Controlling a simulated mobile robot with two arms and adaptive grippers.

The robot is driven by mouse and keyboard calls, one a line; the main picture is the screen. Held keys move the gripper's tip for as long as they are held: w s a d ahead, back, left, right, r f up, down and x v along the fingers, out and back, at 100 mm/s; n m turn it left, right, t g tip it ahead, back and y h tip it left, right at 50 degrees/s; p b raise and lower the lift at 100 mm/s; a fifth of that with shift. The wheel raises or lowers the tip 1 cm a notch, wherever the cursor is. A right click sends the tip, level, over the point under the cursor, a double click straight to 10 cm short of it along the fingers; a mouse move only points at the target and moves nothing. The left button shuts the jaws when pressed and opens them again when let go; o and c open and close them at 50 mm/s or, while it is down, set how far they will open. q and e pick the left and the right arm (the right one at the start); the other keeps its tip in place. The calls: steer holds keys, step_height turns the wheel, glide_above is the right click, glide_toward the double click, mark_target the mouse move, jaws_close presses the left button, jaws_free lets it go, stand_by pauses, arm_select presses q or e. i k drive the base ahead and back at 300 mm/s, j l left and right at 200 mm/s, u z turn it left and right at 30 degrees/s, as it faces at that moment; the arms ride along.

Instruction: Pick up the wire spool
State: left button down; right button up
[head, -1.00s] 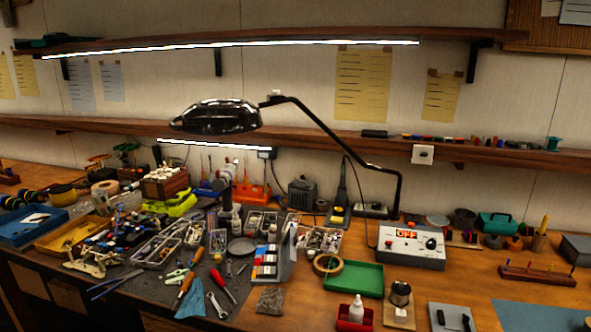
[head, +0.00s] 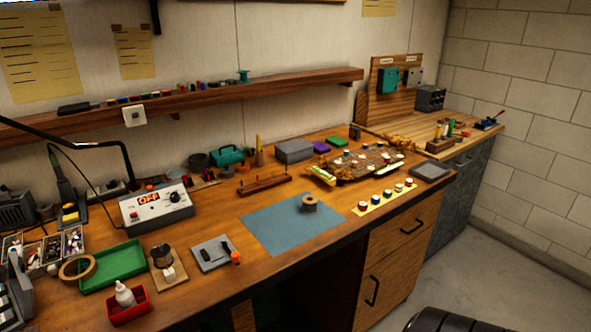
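A small tan spool (head: 309,203) with a dark hole in its top stands upright on the blue mat (head: 270,232), near the mat's right side. It looks like the wire spool. Nothing touches it besides the mat. Another spool-like piece (head: 162,255), dark and silvery, sits on a small wooden base to the left. A small teal spool (head: 243,75) stands on the wall shelf. Neither of my grippers shows in the head view.
Much of the blue mat is bare. A racetrack-like board (head: 352,167) and a yellow strip with several small pots (head: 362,210) lie to its right. A grey tray (head: 213,253), green tray (head: 113,267) and power supply (head: 156,206) stand to its left.

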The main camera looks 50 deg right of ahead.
mark_target(310, 205)
steer(key=z, duration=1.7)
